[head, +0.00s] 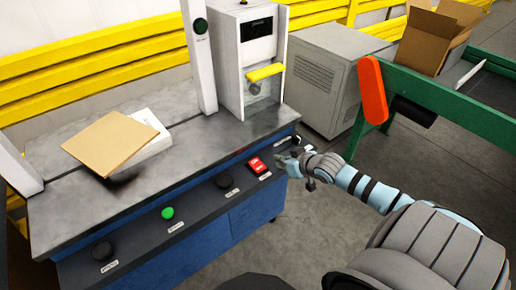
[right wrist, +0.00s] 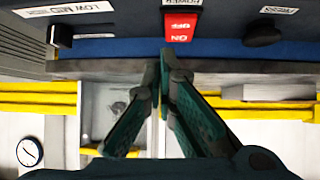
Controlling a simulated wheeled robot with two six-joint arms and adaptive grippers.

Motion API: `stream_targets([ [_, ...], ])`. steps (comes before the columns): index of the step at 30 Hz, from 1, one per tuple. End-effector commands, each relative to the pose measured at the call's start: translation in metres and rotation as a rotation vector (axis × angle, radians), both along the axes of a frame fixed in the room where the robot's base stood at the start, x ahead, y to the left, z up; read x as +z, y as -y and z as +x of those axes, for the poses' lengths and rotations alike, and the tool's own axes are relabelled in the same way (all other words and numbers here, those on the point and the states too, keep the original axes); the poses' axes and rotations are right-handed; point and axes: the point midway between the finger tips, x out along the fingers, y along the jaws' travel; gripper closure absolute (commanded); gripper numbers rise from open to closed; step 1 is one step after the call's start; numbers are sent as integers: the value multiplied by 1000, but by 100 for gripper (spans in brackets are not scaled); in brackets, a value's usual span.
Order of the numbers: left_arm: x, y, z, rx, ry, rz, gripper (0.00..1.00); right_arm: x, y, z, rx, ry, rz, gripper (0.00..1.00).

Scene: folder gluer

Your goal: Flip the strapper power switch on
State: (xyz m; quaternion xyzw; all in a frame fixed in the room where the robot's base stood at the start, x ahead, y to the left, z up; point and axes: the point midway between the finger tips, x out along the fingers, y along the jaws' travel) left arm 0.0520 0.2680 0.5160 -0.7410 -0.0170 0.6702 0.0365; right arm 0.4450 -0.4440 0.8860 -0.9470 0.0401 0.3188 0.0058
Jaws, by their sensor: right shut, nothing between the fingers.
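The strapper's power switch (head: 257,165) is a red rocker on the sloped front panel of the blue machine (head: 240,222). In the right wrist view the red switch (right wrist: 181,27) shows upside down, with white ON and OFF lettering and a POWER label beside it. Which side of the rocker is pressed in I cannot tell. My right gripper (head: 284,163) is just right of the switch in the head view. In the right wrist view its fingers (right wrist: 163,62) are shut and empty, pointing towards the panel by the switch. Contact cannot be told. My left gripper is out of view.
The panel also has a dark knob (head: 225,181), a green button (head: 167,213) and a black button (head: 102,250). A cardboard sheet (head: 110,142) lies on a white item on the tabletop. A green conveyor frame (head: 440,98) with an orange guard (head: 372,90) stands right.

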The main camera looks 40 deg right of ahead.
Motion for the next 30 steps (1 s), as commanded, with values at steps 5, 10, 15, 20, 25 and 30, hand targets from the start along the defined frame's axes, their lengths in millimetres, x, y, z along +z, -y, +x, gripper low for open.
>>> stream_targets([
  [5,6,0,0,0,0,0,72,45,-18,11,58,36,13,100],
  [10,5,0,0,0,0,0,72,44,-19,11,60,37,15,100],
  [15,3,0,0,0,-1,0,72,42,-18,13,57,38,15,100],
  [20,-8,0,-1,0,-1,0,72,30,-18,28,55,43,16,100],
  [25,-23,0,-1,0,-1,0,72,9,-19,56,55,41,21,100],
  [30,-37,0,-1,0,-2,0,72,-13,-17,87,55,41,18,100],
])
